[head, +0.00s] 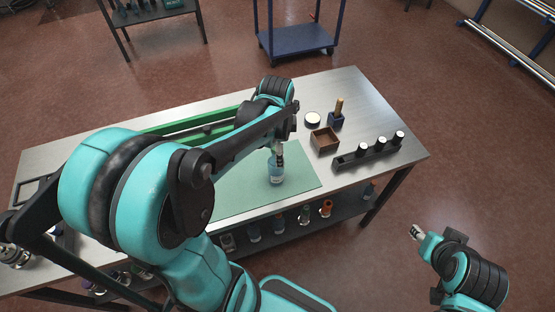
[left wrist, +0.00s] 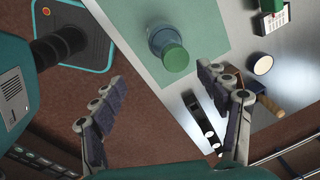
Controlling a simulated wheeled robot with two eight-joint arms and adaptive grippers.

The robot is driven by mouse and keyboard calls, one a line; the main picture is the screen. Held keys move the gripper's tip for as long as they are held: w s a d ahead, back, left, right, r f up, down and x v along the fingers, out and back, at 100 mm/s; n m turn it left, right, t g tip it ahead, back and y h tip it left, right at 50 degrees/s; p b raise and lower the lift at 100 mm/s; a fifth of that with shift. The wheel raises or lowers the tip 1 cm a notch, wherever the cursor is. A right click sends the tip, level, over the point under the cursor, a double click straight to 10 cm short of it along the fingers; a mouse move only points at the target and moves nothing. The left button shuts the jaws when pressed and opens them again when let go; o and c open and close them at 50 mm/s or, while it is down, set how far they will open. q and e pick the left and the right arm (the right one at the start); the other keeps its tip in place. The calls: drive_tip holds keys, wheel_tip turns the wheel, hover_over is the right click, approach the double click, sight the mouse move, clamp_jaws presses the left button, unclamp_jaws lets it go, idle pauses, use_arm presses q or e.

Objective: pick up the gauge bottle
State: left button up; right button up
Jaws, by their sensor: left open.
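The bottle (head: 276,173), with a clear bluish body and a green cap, stands on the green mat (head: 300,181) on the steel table. In the left wrist view the bottle (left wrist: 170,52) shows just beyond my fingertips, with nothing between the fingers. My left gripper (head: 279,152) is open, reaches down close over the bottle, and partly hides its top in the head view. In the left wrist view my left gripper (left wrist: 160,80) has its fingers spread wide. I cannot tell whether they touch the bottle. My right gripper (head: 417,233) is off the table's front right, small and unclear.
A brown open box (head: 324,139), a white round item (head: 312,119), a blue holder with a wooden handle (head: 336,119) and a black rack with white-topped items (head: 368,152) stand right of the mat. Several bottles sit on the lower shelf (head: 290,232). A blue cart (head: 299,43) stands behind.

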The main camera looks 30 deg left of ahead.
use_arm(q)
drive_tip(key=shift+w+a+f+m+g+p, duration=0.25)
drive_tip(key=shift+w+a+m, duration=0.15)
drive_tip(key=shift+m, duration=0.1)
drive_tip(key=shift+w+a+f+m+g+p, duration=0.2)
drive_tip(key=shift+w+a+m+g, duration=0.1)
drive_tip(key=shift+a+m, duration=0.15)
drive_tip(key=shift+w+f+m, duration=0.15)
drive_tip(key=shift+f+m, duration=0.1)
drive_tip(key=shift+m, duration=0.1)
wheel_tip(320, 180, down, 8)
drive_tip(key=b, duration=0.1)
drive_tip(key=shift+a, duration=0.25)
drive_tip(key=shift+c, duration=0.3)
drive_tip(key=c, duration=1.3)
